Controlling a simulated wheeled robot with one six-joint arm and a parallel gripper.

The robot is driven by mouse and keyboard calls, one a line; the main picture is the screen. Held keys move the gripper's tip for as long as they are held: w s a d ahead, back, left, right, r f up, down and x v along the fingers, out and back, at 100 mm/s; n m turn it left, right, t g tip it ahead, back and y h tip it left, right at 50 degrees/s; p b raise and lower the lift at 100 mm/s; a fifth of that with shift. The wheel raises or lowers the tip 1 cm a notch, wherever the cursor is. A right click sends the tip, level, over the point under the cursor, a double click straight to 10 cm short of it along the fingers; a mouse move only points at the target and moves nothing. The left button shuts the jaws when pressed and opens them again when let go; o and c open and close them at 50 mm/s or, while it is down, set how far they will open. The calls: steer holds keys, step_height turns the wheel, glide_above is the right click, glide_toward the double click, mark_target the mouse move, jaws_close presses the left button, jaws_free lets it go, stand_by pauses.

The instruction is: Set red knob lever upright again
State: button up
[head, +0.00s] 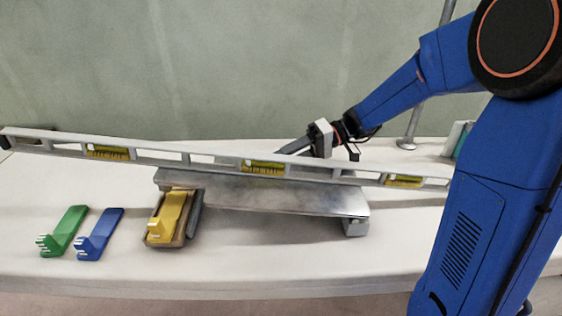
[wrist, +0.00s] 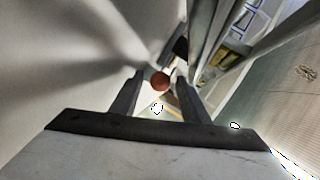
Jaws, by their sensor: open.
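The red knob (wrist: 159,81) shows in the wrist view as a round reddish ball between the two fingers of my gripper (wrist: 161,72). Gaps seem to show on both sides, so the fingers are open around or just before it; I cannot tell the depth. A dark piece (wrist: 181,46) lies beyond it, and I cannot tell whether this is the lever. In the head view my gripper (head: 291,148) reaches down and left behind the long spirit level. The knob and lever are hidden there, so the lever's tilt cannot be told.
The long spirit level (head: 222,161) lies across a raised metal plate (head: 290,195), in front of my gripper. A yellow tool (head: 171,212) sits in a holder at the plate's left. A blue tool (head: 101,233) and a green one (head: 66,230) lie further left. The front right counter is clear.

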jaws_close()
steer(key=shift+r, duration=0.15)
